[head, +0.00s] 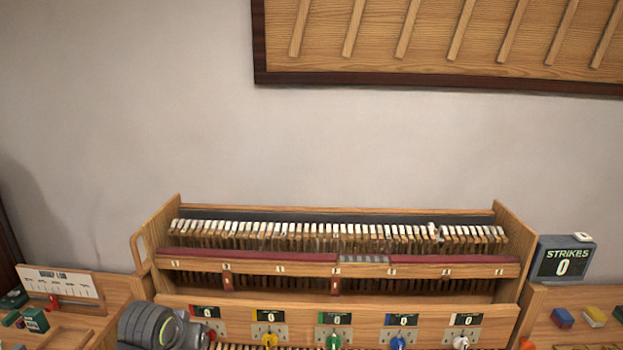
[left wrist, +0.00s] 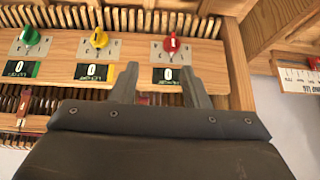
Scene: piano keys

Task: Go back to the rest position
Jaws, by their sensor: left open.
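My left gripper (left wrist: 160,69) is open and empty in the left wrist view. Its two fingers are apart in front of the piano's wooden front panel (left wrist: 130,72), by the display under the red knob (left wrist: 170,43). In the head view my left arm (head: 150,325) shows at the lower left, in front of the panel's left end; its fingers cannot be made out there. The wooden piano case (head: 340,299) stands against the wall with its row of hammers exposed. My right gripper is in neither view.
Yellow (head: 268,339), green (head: 333,341), blue (head: 397,342) and white (head: 460,342) knobs line the panel, with small displays above them. A STRIKES display (head: 564,262) reading 0 stands at right. Side shelves flank the piano. The wall (head: 150,130) above the case is clear on the left.

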